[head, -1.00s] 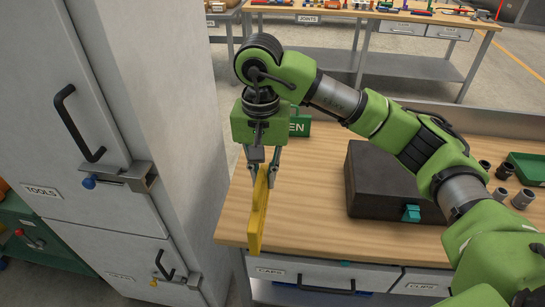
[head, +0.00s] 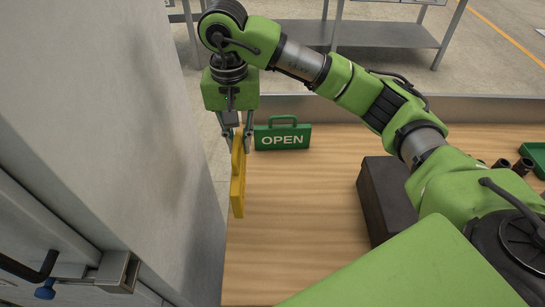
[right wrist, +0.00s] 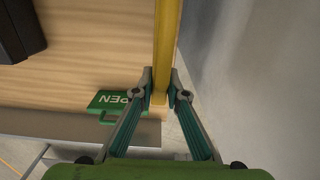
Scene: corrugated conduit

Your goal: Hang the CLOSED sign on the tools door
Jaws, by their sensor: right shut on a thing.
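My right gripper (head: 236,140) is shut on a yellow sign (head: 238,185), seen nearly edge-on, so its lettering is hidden. The sign hangs down from the fingers near the left edge of the wooden bench. In the right wrist view the fingers (right wrist: 160,95) close on the yellow sign (right wrist: 168,45) from both sides. The tools door belongs to the grey cabinet at left; its hook-like metal bracket (head: 117,272), blue knob (head: 45,290) and black handle (head: 30,268) show at the bottom left. My left gripper is out of view.
A green OPEN sign (head: 282,137) stands at the back of the bench (head: 290,220), just right of my right gripper. A dark box (head: 385,200) sits further right. The cabinet's side wall (head: 150,120) rises close left of the held sign.

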